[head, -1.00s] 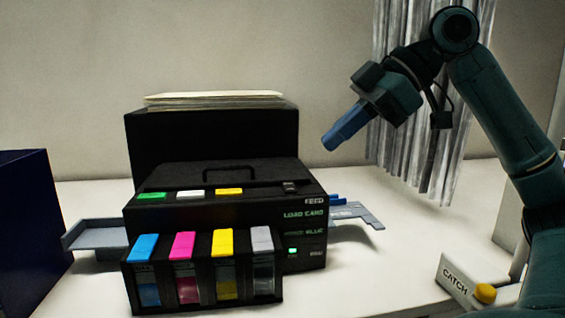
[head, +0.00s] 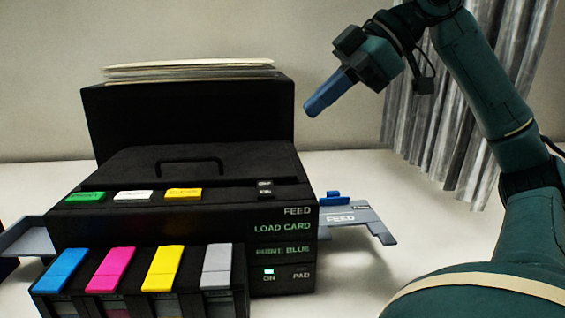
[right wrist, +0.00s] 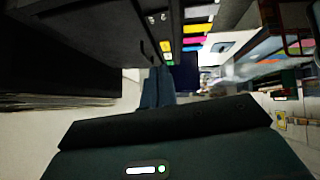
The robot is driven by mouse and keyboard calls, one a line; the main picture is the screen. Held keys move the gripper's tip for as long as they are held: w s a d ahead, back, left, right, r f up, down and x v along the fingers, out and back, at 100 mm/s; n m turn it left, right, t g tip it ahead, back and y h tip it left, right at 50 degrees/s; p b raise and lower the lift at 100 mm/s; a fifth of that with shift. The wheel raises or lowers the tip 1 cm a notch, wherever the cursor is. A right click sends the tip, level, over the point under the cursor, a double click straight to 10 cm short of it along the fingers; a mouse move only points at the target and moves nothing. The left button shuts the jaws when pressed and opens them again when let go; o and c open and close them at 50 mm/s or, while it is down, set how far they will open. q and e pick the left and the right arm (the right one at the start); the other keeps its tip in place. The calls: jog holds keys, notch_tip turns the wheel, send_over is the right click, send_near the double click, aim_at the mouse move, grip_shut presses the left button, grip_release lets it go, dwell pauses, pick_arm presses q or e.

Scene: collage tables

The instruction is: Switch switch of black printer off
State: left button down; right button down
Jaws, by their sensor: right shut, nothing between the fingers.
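The black printer (head: 185,170) stands on the white table with a handle on its lid. A small black switch (head: 265,187) sits at the right of its top front edge, with tiny light markings; I cannot tell its position. My right gripper (head: 314,108) is shut and empty, in the air above and right of the switch, apart from the printer. Its blue fingers also show in the right wrist view (right wrist: 156,88). My left gripper is not in view.
Green, white and yellow buttons (head: 183,195) line the printer's top. Blue, magenta, yellow and grey cartridges (head: 163,268) stand in front. A FEED tray (head: 345,218) juts out right, another tray (head: 28,243) left. Papers (head: 190,70) lie on the black box behind. A grey curtain (head: 440,110) hangs right.

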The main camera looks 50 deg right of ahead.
aim_at(265, 189)
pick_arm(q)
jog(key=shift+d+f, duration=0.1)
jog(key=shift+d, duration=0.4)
pick_arm(e)
jog(key=shift+w+d, duration=0.2)
jog(key=shift+d, duration=0.25)
jog(key=shift+a, duration=0.1)
